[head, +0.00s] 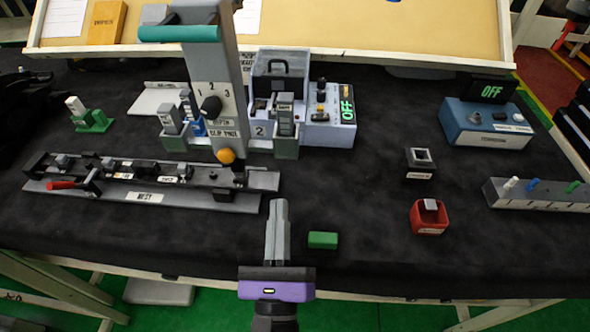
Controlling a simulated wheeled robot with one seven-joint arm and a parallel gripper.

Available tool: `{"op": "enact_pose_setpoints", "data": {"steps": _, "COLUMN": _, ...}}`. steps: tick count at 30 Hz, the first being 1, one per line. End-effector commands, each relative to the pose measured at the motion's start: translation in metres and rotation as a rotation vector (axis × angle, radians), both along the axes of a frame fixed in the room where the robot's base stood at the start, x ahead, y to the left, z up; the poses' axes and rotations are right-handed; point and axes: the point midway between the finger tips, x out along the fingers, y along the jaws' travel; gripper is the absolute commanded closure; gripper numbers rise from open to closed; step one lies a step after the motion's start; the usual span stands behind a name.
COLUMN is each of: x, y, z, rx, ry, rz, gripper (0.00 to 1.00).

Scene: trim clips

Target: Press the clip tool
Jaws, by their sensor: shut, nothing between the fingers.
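The clip tool (218,85) is a tall grey column at the left centre of the bench. A teal bar handle (180,33) sticks out to the left at its top. Its front has a black dial (211,107) marked 1, 2, 3, small labels, and an orange knob (226,156) low down. Under its foot lies the long grey nest (145,196) with black fixtures and a red-handled lever (62,185). My gripper (278,203) is at the bottom centre, right of the nest's right end and apart from the tool. It is shut and empty.
A green block (322,240) lies just right of my gripper. A red holder (429,217) and a black holder (419,163) stand further right.

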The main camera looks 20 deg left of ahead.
Motion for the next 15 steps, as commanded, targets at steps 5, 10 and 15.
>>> {"op": "enact_pose_setpoints", "data": {"steps": 5, "x": 0.009, "y": -0.012, "z": -0.028, "rx": 0.235, "ry": 0.152, "rz": 0.022, "gripper": 1.0}}
{"op": "enact_pose_setpoints", "data": {"steps": 10, "x": 0.01, "y": -0.016, "z": -0.029, "rx": 0.32, "ry": 0.177, "rz": 0.032, "gripper": 1.0}}
{"op": "enact_pose_setpoints", "data": {"steps": 15, "x": 0.01, "y": -0.016, "z": -0.029, "rx": 0.329, "ry": 0.179, "rz": 0.036, "gripper": 1.0}}
